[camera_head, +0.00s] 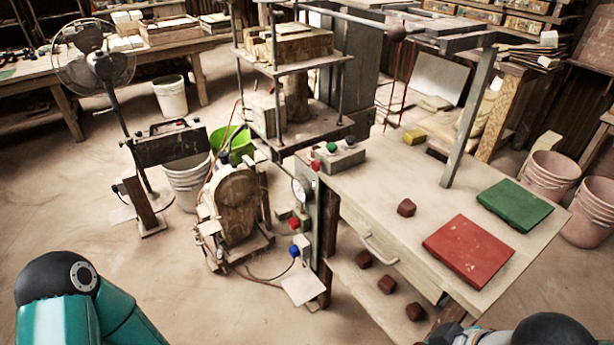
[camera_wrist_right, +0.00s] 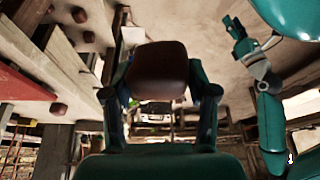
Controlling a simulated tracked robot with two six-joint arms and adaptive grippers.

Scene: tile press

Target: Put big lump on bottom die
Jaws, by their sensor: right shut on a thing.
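A large brown lump (camera_wrist_right: 160,68) is between the two fingers of my right gripper (camera_wrist_right: 160,95), which is shut on it in the right wrist view. In the head view only part of my right arm shows at the bottom right, and the held lump is not visible. The press stands at the top middle of the head view; a wooden block (camera_head: 303,46) sits on its upper plate. I cannot tell for sure which part is the bottom die. My left arm shows at the lower left of the head view; what may be my left gripper (camera_wrist_right: 235,27) is small in the wrist view.
The bench (camera_head: 365,185) right of the press holds a small brown lump (camera_head: 406,207), a red slab (camera_head: 468,250) and a green slab (camera_head: 514,205). Several small lumps lie on the shelf below. A slanted post (camera_head: 468,120) rises from the bench. A control box (camera_head: 338,157) is by the press.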

